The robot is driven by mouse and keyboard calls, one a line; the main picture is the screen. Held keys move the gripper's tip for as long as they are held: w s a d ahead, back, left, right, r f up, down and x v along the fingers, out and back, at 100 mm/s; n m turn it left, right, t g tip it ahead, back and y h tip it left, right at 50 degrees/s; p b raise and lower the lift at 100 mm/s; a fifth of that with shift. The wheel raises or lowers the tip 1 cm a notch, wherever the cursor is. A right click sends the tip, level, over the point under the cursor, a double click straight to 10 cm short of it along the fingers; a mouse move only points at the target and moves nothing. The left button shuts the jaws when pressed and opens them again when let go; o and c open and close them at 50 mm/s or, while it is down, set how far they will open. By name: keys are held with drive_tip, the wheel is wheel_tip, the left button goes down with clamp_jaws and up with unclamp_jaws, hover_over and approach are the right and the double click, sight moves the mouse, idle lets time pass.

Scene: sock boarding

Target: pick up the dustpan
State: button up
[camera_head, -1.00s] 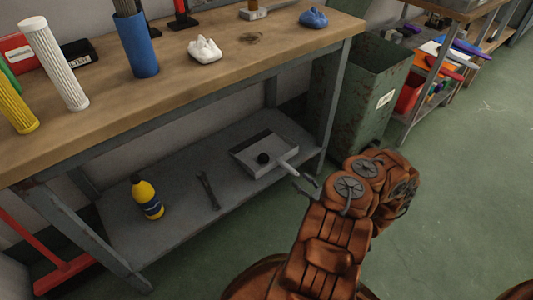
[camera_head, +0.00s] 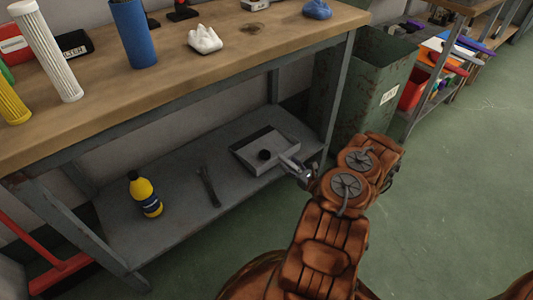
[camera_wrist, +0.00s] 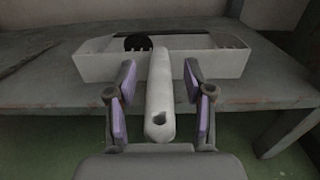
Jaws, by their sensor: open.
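The grey dustpan (camera_head: 265,150) lies on the lower shelf of the workbench, with its handle pointing toward the front right edge. In the wrist view the dustpan's pale body (camera_wrist: 90,66) lies ahead, and its handle (camera_wrist: 160,95) points straight toward me. My gripper (camera_wrist: 160,88) is open, with one purple-padded finger on each side of the handle and gaps visible on both sides. In the head view my gripper (camera_head: 300,172) is at the handle end by the shelf's front edge. A dark round thing (camera_wrist: 137,43) sits in the pan.
A yellow and black bottle (camera_head: 145,195) and a dark wrench-like tool (camera_head: 209,187) are on the same shelf (camera_head: 180,215). The bench leg (camera_head: 337,100) stands close right of my gripper. A green bin (camera_head: 365,85) stands beyond it. The benchtop (camera_head: 180,85) overhangs the shelf.

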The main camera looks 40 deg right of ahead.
drive_tip(key=shift+w, duration=0.4)
drive_tip(key=shift+c, duration=0.4)
clamp_jaws()
